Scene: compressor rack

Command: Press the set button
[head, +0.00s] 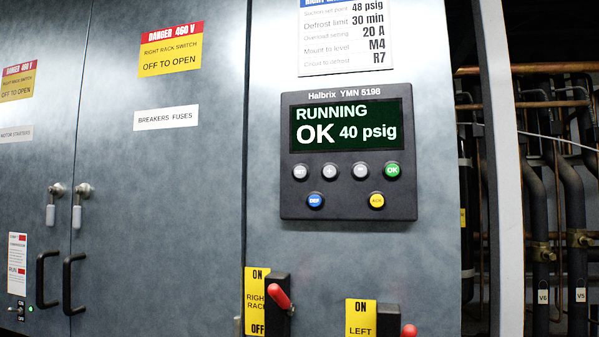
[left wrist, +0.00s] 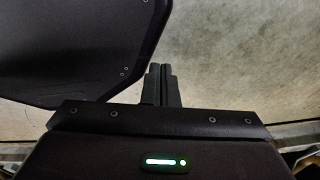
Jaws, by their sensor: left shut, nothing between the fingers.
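The set button (head: 300,172) is a small grey round button marked SET, leftmost in the upper button row of the dark control panel (head: 290,205). The panel's display (head: 350,124) reads RUNNING, OK, 40 psig. Beside the set button are a plus button (head: 330,171), another grey button (head: 360,171) and a green OK button (head: 392,171). A blue DEF button (head: 315,201) and a yellow button (head: 376,201) sit below. My left gripper (left wrist: 161,70) shows in the left wrist view, shut and empty over bare floor. Neither gripper shows in the head view.
Below the panel are two red-handled switches, the right rack switch (head: 280,298) and the left rack switch (head: 408,331). Grey cabinet doors (head: 160,220) with black handles are at left. Pipes (head: 573,200) run at far right. A concrete floor (left wrist: 240,60) shows in the wrist view.

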